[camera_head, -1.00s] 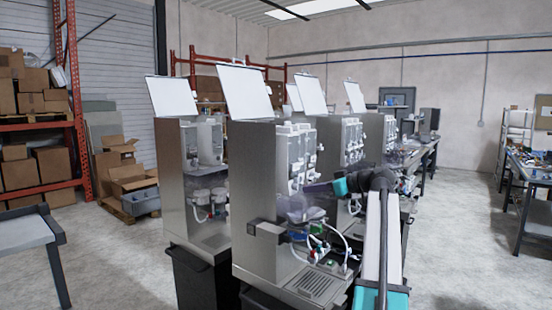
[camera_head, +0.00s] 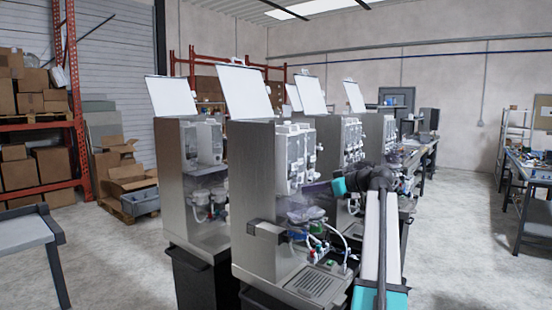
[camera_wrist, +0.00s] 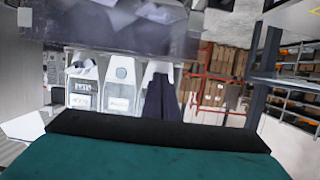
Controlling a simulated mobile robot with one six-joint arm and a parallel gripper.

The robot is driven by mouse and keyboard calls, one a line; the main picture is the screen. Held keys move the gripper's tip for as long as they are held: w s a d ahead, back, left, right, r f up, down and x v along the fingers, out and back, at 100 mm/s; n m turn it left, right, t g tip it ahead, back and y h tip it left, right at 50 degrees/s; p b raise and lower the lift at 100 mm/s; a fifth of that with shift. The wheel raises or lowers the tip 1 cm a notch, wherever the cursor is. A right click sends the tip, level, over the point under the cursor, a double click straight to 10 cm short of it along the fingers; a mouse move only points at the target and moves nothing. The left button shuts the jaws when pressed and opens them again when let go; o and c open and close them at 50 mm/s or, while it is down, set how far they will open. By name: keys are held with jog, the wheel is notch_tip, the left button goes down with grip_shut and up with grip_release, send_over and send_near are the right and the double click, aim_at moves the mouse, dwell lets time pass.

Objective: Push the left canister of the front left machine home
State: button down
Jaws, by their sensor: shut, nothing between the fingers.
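The nearest machine (camera_head: 253,185) has a grey body, a raised white lid and several white canisters (camera_head: 296,155) on its open front. In the wrist view three white canister fronts stand side by side: a left one (camera_wrist: 83,92), a middle one (camera_wrist: 121,85) and a right one (camera_wrist: 152,72). My gripper (camera_head: 311,188) is shut and empty, just below the canisters in the head view. In the wrist view its dark fingers (camera_wrist: 158,82) cover part of the right canister front. I cannot tell whether they touch it.
Another machine (camera_head: 180,190) stands just left of the nearest one, and more machines stand behind in the row. Tubes and a drip tray (camera_head: 318,284) are at the nearest machine's base. A workbench (camera_head: 530,180) is at the right. The floor (camera_head: 455,250) between is clear.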

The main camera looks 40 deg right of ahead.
jog(key=shift+w+a+b, duration=0.25)
jog(key=shift+w+b, duration=0.4)
jog(key=shift+w, duration=0.4)
dwell(0.5)
jog(key=s+d+b, duration=0.1)
jog(key=s+d, duration=0.1)
jog(key=s, duration=0.5)
jog(key=shift+s+b, duration=0.4)
dwell(0.4)
dwell(0.5)
